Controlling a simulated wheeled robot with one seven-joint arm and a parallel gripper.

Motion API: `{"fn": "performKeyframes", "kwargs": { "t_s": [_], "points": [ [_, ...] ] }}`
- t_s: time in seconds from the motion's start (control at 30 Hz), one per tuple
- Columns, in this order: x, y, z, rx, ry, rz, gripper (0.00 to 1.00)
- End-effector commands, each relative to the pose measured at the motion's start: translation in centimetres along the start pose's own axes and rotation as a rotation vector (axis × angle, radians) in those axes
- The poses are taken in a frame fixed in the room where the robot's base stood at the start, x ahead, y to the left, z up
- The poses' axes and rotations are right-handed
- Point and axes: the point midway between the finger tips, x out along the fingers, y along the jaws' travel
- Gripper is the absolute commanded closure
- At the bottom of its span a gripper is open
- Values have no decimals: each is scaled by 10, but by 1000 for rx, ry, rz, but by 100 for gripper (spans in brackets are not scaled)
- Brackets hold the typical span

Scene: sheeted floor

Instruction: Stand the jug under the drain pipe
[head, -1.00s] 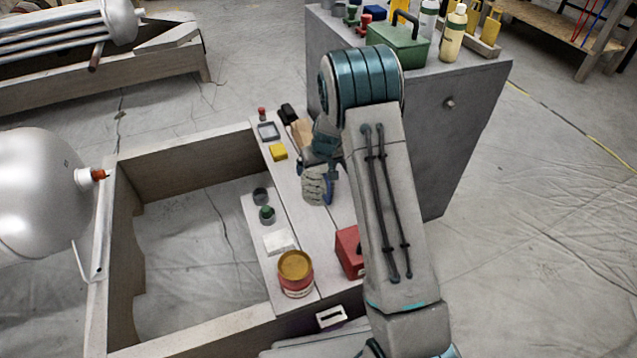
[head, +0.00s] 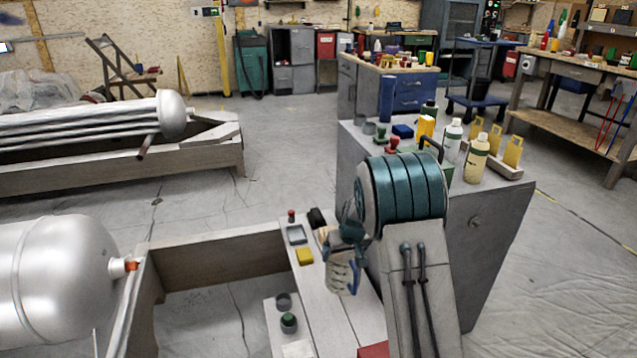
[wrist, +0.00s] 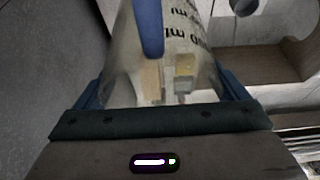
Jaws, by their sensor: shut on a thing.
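The jug (head: 341,272) is clear, with dark markings and a blue handle. My gripper (head: 346,250) is shut on it above the grey bench top; I cannot tell whether the jug touches the bench. In the wrist view the jug (wrist: 188,45) stands between the blue fingers, its handle in front and "ml" print on its wall. A thin pale drain pipe (head: 95,343) hangs below the silver tank (head: 55,280) at the left, cut off by the lower picture edge. The jug is well to the right of it.
A wooden frame (head: 215,255) with an open middle lies between the tank and the bench. A yellow block (head: 305,257), a grey tray (head: 296,235) and a green-topped pot (head: 288,322) are near the jug. A grey cabinet (head: 490,235) stands behind my arm.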

Motion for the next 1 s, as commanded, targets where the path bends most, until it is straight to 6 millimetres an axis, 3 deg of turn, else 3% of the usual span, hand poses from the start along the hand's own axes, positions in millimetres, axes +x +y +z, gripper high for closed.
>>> {"fn": "performKeyframes", "kwargs": {
  "t_s": [0.23,0.5,0.73,1.0],
  "points": [
    [-26,-3,23,32,-2,25,46],
    [-73,-7,81,120,-1,63,46],
    [-100,-12,125,184,0,73,46],
    [-129,-10,110,178,-4,82,46]
  ]
}}
